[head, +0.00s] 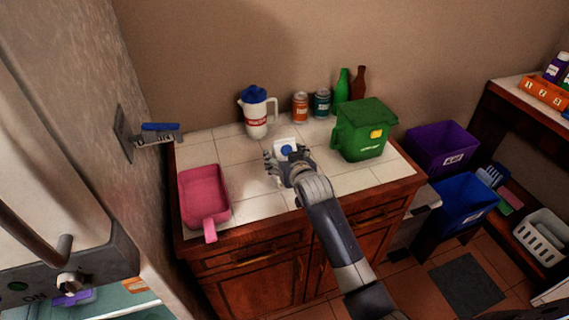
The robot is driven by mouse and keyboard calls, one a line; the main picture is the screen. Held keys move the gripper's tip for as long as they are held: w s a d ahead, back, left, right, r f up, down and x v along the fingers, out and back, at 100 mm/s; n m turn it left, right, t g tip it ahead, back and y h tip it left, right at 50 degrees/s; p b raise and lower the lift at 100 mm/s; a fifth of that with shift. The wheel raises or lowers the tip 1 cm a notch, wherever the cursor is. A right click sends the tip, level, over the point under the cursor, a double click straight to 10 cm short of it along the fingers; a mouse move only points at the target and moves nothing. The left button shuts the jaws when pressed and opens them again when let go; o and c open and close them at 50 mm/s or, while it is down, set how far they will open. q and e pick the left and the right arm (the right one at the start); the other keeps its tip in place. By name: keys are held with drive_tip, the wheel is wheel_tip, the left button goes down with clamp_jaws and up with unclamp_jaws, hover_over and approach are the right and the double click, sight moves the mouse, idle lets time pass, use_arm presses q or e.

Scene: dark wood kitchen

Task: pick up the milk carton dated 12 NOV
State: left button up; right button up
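A white carton with a blue round mark or cap (286,143) is on the tiled counter, near its middle. It is partly hidden by my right gripper (283,160), whose fingers are at its near side and around its sides. I cannot tell whether the fingers press on it or stand apart from it. No date can be read on the carton at this size. My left gripper is not in view.
On the counter (340,185) stand a pink pan (204,191), a white jug with blue lid (256,112), two cans (300,107), green and brown bottles (342,88) and a green bin (364,131). Purple (443,147) and blue bins (463,202) stand right of it.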

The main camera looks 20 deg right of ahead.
drive_tip(key=c, duration=0.9)
drive_tip(key=shift+r, duration=0.1)
drive_tip(key=shift+c, duration=1.2)
drive_tip(key=shift+r, duration=0.15)
